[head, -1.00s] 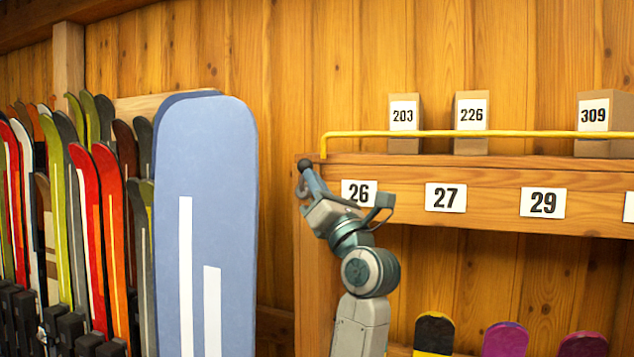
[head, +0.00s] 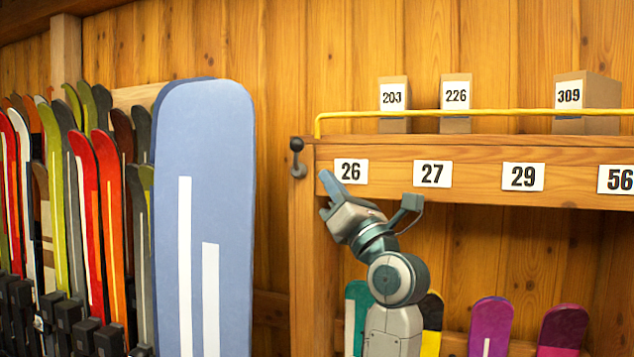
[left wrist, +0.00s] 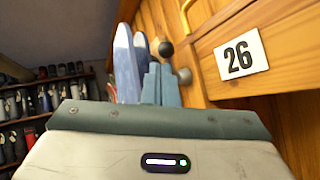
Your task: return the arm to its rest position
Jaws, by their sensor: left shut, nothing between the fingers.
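My left gripper (head: 328,181) is shut and empty. It is in front of the shelf's wooden front, just left of and below the number 26 label (head: 350,171). Its blue-grey fingers also show close together in the left wrist view (left wrist: 160,82). The lever with a black ball knob (head: 297,145) stands upright on the shelf's left post, to the upper left of the fingers and apart from them in the head view. The knob shows beyond the fingers in the left wrist view (left wrist: 166,49). My right gripper is not in view.
A tall blue board (head: 220,130) stands left of the post, with several skis (head: 85,200) further left. A yellow rail (head: 450,113) runs along the shelf top before small boxes (head: 569,115). Coloured board tips (head: 490,320) stand below the shelf.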

